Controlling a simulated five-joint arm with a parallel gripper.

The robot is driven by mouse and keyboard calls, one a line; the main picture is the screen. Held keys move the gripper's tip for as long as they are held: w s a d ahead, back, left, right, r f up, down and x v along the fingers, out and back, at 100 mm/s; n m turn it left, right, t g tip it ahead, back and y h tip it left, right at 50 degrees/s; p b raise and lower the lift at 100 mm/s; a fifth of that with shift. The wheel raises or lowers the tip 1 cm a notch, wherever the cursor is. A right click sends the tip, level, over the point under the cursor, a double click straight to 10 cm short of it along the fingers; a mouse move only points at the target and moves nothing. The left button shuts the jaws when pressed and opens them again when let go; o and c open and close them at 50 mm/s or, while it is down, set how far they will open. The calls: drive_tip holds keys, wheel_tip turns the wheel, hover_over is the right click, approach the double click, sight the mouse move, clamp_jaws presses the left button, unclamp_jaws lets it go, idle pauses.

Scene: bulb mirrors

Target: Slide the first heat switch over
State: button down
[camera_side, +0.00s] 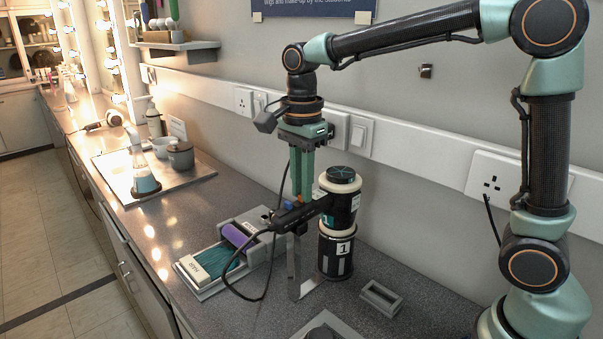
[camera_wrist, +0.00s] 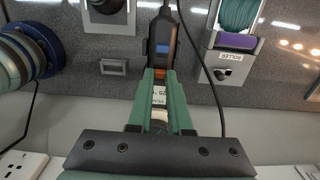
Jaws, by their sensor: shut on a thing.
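A black hand-held hair tool (camera_side: 300,212) with a cable lies level on a metal stand (camera_side: 293,265), beside a black cylinder (camera_side: 340,205) on a black base marked 1. In the wrist view the tool (camera_wrist: 162,22) runs between my fingers, with a blue patch (camera_wrist: 162,48) and an orange switch-like piece (camera_wrist: 160,71) on it. My gripper (camera_side: 301,200) reaches straight down onto the tool. In the wrist view my gripper (camera_wrist: 161,74) has its green fingertips closed at the sides of the orange piece. The fingers partly hide what they hold.
A holder with a purple roller (camera_side: 237,236) and a teal roll (camera_side: 218,258) stands left of the tool. A small grey frame (camera_side: 382,298) lies to the right. The cable (camera_side: 266,280) loops over the counter. A wall socket (camera_side: 493,184) is at the right.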

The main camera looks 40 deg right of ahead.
drive_tip(key=c, duration=0.9)
unclamp_jaws()
drive_tip(key=shift+r, duration=0.1)
drive_tip(key=shift+r, duration=2.9)
wheel_tip(320, 180, up, 12)
